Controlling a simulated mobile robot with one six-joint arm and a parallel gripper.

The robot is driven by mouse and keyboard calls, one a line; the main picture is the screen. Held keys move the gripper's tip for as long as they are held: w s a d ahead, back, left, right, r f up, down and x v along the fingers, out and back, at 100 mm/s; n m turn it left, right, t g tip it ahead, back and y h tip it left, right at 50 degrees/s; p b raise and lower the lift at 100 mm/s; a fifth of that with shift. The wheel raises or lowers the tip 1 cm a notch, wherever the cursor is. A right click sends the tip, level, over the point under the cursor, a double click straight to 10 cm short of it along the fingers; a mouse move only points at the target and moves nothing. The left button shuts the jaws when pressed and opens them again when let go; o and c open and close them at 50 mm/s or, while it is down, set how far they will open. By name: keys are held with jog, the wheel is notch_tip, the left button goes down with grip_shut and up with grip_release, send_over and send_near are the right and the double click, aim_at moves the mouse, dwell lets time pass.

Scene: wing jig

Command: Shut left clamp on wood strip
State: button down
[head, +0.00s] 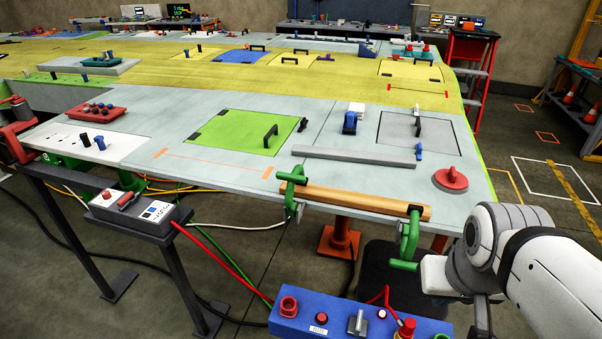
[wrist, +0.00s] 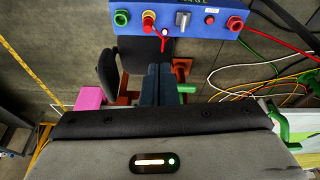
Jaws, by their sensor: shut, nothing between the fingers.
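The wood strip (head: 355,200) lies along the front edge of the pale table. The left clamp (head: 292,188), green, stands at the strip's left end; I cannot tell whether its jaw presses on the wood. A second green clamp (head: 410,235) is at the right end, its lower handle hanging below the edge. My gripper (wrist: 162,84) shows in the wrist view with its two dark fingers together and empty. Green clamp parts show right of the fingers and at the right edge of that view. In the head view my arm is at the lower right, near the right clamp, and my fingertips are not clear.
A blue control box (head: 350,318) with knobs and buttons stands in front of the table. A grey bar (head: 353,156) and a red round knob (head: 451,179) lie behind the strip. Cables (head: 222,262) hang at the left. A pink block (wrist: 90,97) shows in the wrist view.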

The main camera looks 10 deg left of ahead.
notch_tip(320, 180, down, 3)
jog(key=n+g+h+b, duration=0.1)
jog(key=n, duration=0.3)
jog(key=m+t+b, duration=0.8)
jog(key=m+t, duration=1)
jog(key=m, duration=0.6)
send_near(289, 178)
jog(key=shift+h, duration=0.3)
jog(key=p+x, duration=0.2)
jog(key=x, duration=0.5)
jog(key=shift+f, duration=0.2)
jog(key=shift+a+r, duration=0.1)
